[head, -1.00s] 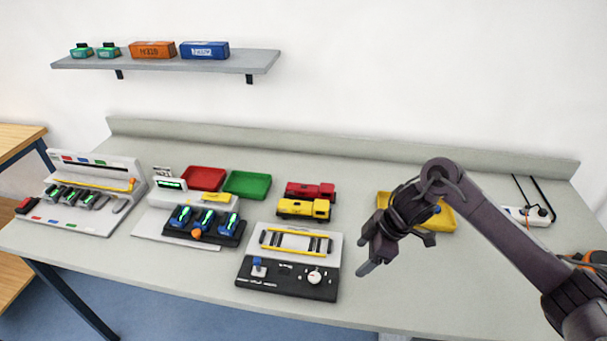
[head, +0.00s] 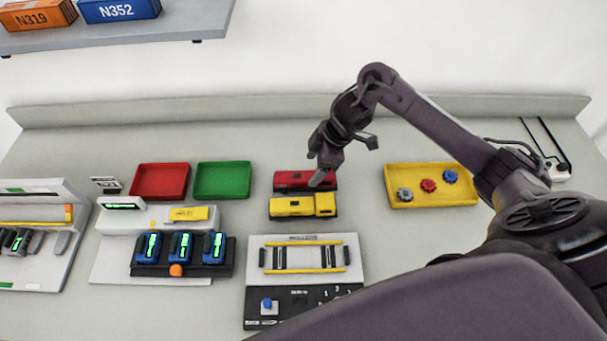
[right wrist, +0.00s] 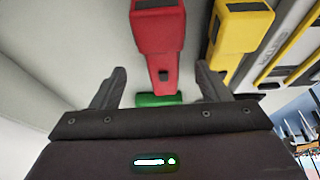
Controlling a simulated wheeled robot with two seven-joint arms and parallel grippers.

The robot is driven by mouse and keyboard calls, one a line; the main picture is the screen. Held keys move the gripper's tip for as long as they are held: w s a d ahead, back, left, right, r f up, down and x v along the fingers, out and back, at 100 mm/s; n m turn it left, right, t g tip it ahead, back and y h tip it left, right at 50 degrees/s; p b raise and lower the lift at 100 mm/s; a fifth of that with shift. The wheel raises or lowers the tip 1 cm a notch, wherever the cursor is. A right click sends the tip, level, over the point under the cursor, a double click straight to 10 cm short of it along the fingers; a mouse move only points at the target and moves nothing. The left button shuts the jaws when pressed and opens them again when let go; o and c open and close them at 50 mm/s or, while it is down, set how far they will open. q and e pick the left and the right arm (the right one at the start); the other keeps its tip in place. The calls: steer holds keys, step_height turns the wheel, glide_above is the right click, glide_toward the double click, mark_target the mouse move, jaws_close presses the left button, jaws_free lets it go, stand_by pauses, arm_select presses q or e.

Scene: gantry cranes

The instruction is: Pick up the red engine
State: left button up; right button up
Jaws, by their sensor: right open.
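The red engine (head: 292,181) lies on the table just behind the yellow engine (head: 302,205) in the head view. My right gripper (head: 322,180) is over the right end of the red engine and covers part of it. In the right wrist view the red engine (right wrist: 160,45) points down between the two open, empty fingers of my right gripper (right wrist: 160,88). Whether the fingers touch it cannot be told. The yellow engine (right wrist: 238,35) is beside it on the right. My left gripper is not in view.
A red tray (head: 160,167) and a green tray (head: 222,165) stand left of the engines. A yellow tray (head: 400,170) with knobs stands right. A control panel with a track (head: 303,240) is in front. A charger dock (head: 183,270) stands front left.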

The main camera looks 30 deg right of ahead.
mark_target(307, 175)
steer(key=p+x, duration=0.1)
steer(key=x, duration=0.3)
steer(key=shift+a+f+p, duration=0.25)
steer(key=shift+f+p, duration=0.05)
steer(key=shift+f, duration=0.35)
steer(key=c, duration=0.6)
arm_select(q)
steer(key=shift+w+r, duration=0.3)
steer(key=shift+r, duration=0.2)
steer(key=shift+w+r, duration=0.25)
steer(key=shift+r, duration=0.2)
arm_select(e)
steer(key=shift+r, duration=0.1)
steer(key=c, duration=0.7)
